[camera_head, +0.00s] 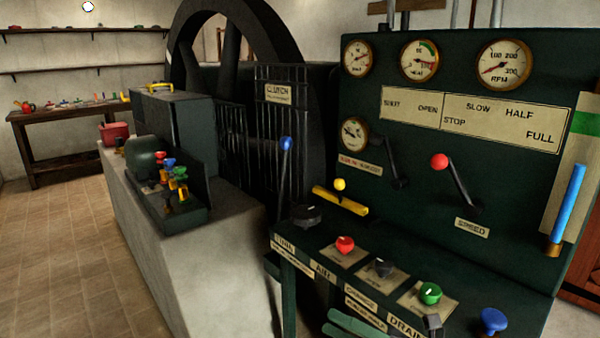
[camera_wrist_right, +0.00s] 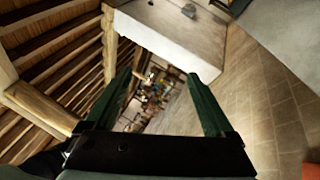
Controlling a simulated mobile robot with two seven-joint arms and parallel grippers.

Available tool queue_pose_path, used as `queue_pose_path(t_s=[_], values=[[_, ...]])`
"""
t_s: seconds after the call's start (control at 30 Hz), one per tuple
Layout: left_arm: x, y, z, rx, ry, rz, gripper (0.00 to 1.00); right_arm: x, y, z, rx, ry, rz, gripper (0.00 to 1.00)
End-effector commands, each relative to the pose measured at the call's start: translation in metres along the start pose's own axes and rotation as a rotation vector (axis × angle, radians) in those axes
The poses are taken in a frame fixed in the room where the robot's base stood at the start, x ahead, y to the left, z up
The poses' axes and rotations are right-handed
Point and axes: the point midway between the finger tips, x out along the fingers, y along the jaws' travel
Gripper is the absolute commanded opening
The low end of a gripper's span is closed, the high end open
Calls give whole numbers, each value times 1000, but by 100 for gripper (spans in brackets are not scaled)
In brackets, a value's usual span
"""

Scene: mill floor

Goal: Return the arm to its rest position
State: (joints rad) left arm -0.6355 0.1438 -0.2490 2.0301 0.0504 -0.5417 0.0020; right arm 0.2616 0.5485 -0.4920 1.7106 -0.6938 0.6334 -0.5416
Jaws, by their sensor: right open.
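My right gripper (camera_wrist_right: 162,82) is open in the wrist view, its two dark green fingers wide apart with nothing between them. In the head view, what looks like a small green part of it (camera_head: 357,326) shows at the bottom edge, in front of the control desk (camera_head: 300,262); the rest of it is out of the picture. I cannot tell how far it is from the desk. My left gripper is not in view.
The desk has a red knob (camera_head: 345,245), a green knob (camera_head: 430,292) and a blue knob (camera_head: 494,320). A concrete plinth (camera_head: 185,260) stands left; floor (camera_head: 60,250) is clear beyond.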

Motion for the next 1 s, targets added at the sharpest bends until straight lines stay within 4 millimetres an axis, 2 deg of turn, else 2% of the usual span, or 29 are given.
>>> queue_pose_path(t_s=[0.03,0.17,0.27,0.37,0.4,0.5,0.6,0.73,0.77,0.8,1.0], values=[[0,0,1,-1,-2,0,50,-5,-10,-4,159,-113,-2,88],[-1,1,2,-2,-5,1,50,-31,-47,-9,564,-407,-34,88],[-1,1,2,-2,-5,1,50,-62,-83,-26,881,-634,-77,88],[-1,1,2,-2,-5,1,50,-100,-119,-58,1185,-853,-130,88],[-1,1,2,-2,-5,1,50,-114,-131,-73,1296,-934,-152,88],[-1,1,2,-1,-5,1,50,-147,-155,-117,1545,-1120,-208,88],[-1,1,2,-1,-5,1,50,-175,-169,-162,1754,-1281,-262,88],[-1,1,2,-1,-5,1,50,-206,-174,-221,1992,-1473,-331,88],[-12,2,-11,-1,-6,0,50,-200,-159,-206,1967,-1458,-318,88],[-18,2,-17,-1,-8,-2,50,-200,-151,-202,1959,-1459,-315,88],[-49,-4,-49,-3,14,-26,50,-202,-116,-187,1940,-1483,-302,88]])
